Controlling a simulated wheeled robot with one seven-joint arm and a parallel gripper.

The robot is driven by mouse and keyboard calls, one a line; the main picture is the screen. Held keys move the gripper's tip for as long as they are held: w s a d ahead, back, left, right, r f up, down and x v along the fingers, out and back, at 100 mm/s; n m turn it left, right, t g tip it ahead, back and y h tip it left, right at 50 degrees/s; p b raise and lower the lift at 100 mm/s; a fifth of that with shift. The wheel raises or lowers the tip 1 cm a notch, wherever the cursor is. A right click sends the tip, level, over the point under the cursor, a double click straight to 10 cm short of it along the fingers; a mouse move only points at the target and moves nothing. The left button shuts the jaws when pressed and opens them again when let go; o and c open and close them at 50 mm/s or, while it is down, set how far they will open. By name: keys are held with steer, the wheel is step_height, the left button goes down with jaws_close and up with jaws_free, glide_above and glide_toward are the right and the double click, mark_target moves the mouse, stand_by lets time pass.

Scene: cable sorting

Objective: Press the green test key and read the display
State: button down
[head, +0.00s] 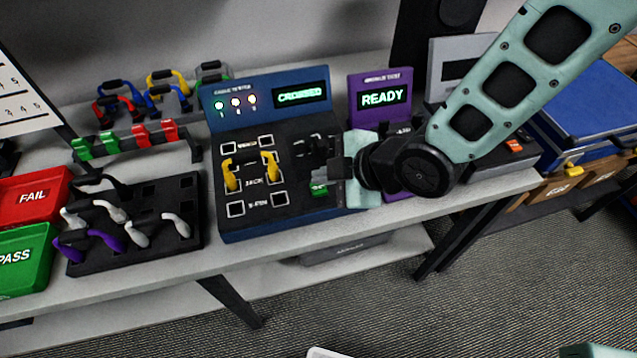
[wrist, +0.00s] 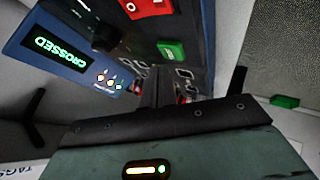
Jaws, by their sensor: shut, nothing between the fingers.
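The blue cable tester (head: 230,218) stands on the bench with its lit display (head: 299,94) reading CROSSED; the display shows the same word in the wrist view (wrist: 55,50). Three small lights glow beside it. A yellow cable (head: 231,175) is plugged into its sockets. The green test key (head: 319,189) is on the tester's right side, partly behind my gripper; it shows whole in the wrist view (wrist: 171,50). My gripper (head: 338,168) is shut and empty, low over the panel by the key. In the wrist view its fingertips (wrist: 158,84) appear apart from the key.
A purple tester (head: 368,116) reading READY stands to the right, partly behind my arm. A black rack (head: 190,245) with purple and white cables, a red FAIL bin (head: 35,190) and a green PASS bin (head: 20,260) are left. Coloured cables hang behind.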

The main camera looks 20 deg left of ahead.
mark_target(328, 190)
steer(key=shift+r+p, duration=1.7)
steer(key=shift+r, duration=0.85)
steer(key=shift+f, duration=0.1)
steer(key=shift+d+r, duration=0.25)
steer(key=shift+d, duration=0.05)
steer(key=s+d+r+m+g+h, duration=0.1)
steer(key=s+d+r+m+h, duration=0.1)
steer(key=d+m, duration=0.3)
steer(key=s+d+r+m+h, duration=0.3)
steer(key=s+d+r+m, duration=0.2)
steer(key=d, duration=0.5)
steer(key=s+d+r+m+g+h, duration=0.1)
steer(key=s+d+r+m+h, duration=0.2)
steer(key=d+m, duration=0.3)
steer(key=shift+s+d+r+g, duration=0.25)
steer(key=shift+s+d, duration=0.35)
steer(key=shift+d, duration=0.3)
